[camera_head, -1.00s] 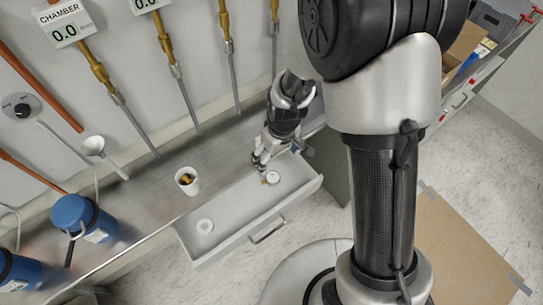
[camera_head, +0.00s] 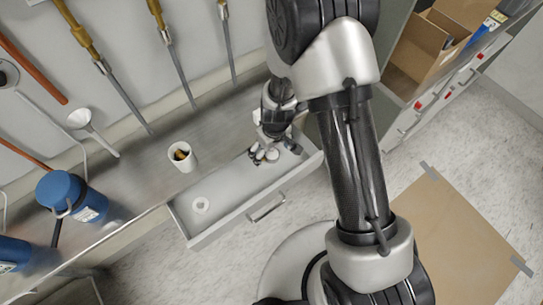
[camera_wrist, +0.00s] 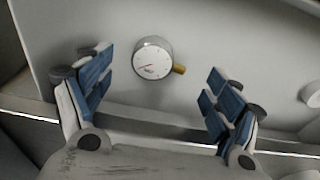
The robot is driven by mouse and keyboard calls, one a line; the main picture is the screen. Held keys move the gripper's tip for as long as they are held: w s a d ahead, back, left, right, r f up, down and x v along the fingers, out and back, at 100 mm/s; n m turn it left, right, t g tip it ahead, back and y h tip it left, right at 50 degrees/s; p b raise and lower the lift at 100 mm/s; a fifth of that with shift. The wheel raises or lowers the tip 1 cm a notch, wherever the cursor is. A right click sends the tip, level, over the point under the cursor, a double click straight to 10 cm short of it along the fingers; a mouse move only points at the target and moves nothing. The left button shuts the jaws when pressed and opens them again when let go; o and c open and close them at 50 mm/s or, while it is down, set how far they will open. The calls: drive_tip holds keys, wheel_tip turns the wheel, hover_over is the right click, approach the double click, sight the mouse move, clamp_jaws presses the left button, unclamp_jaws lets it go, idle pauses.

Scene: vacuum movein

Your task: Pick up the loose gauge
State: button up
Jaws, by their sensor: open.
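The loose gauge (camera_wrist: 153,60) is a small round dial with a white face, a red needle and a brass stem pointing right. It lies on the floor of the open drawer (camera_head: 228,208). In the head view the gauge (camera_head: 272,154) shows as a small pale disc beside my fingers. My gripper (camera_head: 264,157) is open and empty, reaching down into the right part of the drawer. In the wrist view my gripper's (camera_wrist: 152,95) blue-padded fingers stand wide apart on either side of the gauge, which shows between and slightly beyond them, apart from both pads.
A white ring-shaped item (camera_head: 200,205) lies at the drawer's left end. A white cup (camera_head: 181,156) with brass pieces stands on the bench behind the drawer. A blue canister (camera_head: 72,192) and a funnel (camera_head: 80,119) are at left. Hanging probes line the wall.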

sight(269, 155)
wheel_tip(269, 155, down, 3)
drive_tip(key=shift+w+a+b, duration=0.15)
drive_tip(key=shift+b, duration=0.35)
drive_tip(key=shift+r, duration=0.1)
drive_tip(key=c, duration=1.2)
drive_tip(key=shift+r, duration=0.1)
